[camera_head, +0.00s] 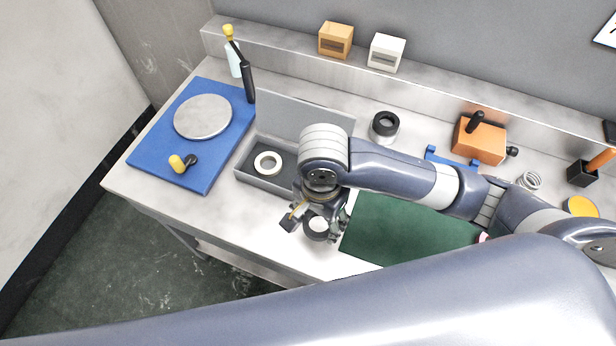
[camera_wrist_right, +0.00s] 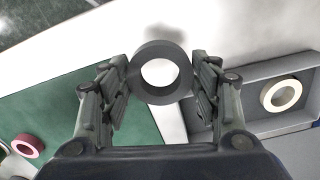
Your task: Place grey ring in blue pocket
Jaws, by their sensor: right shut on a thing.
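My right gripper (camera_head: 315,226) is shut on the dark grey ring (camera_head: 317,238), above the table's front edge, between the grey tray and the green mat. In the right wrist view the grey ring (camera_wrist_right: 160,96) sits between the two fingertips of the right gripper (camera_wrist_right: 160,80), its hole facing the camera. A grey tray (camera_head: 300,121) stands behind and left of the gripper, with a cream ring (camera_head: 257,163) in its left part. My right arm hides the tray's right part. I cannot make out a blue pocket. The left gripper is not in view.
A blue board (camera_head: 150,152) with a round metal plate (camera_head: 203,116) lies left. A green mat (camera_head: 405,228) lies right of the gripper.

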